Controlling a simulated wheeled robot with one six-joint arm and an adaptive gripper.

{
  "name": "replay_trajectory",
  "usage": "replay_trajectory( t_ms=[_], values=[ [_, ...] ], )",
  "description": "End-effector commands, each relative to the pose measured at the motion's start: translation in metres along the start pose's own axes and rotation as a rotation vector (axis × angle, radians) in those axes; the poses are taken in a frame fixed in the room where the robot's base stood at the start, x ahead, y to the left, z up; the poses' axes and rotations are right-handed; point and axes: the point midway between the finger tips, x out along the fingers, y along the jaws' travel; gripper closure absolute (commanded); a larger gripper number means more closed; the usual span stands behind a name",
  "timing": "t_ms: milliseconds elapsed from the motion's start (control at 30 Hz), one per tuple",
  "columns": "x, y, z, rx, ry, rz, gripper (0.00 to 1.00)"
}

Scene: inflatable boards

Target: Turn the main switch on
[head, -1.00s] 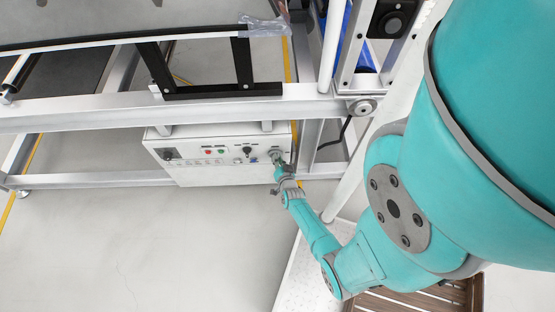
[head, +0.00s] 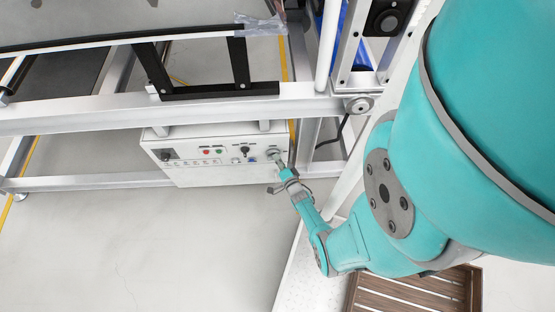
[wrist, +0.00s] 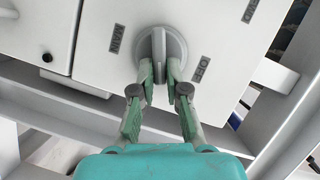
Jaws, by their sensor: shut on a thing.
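The main switch (wrist: 157,47) is a round grey rotary knob with a raised bar handle on the white control box (wrist: 90,30). The handle stands about upright in the wrist view. A label reading MAIN (wrist: 116,38) is at its left, and a label that seems to read OFF (wrist: 200,68) is at its lower right. My gripper (wrist: 160,75) is shut on the handle, one fingertip on each side. In the head view my gripper (head: 281,166) is at the right end of the box front, and the switch (head: 273,153) is partly hidden.
The box front carries a red button (head: 206,152), a green button (head: 219,150) and other knobs. A metal frame beam (head: 200,108) runs above the box. A frame post and a black cable (head: 343,130) are to the right. Wooden slats (head: 415,295) lie below my arm. The floor in front is open.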

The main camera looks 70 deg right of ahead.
Motion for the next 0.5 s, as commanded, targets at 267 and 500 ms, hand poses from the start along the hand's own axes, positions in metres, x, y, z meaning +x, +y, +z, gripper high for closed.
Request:
replay_trajectory(
  t_ms=[267, 500],
  values=[
    [0.0001, 0.0056, -0.0002, 0.179, 0.002, -0.069, 1.0],
    [0.0006, 0.007, -0.0003, 0.261, 0.004, -0.104, 1.0]
  ],
)
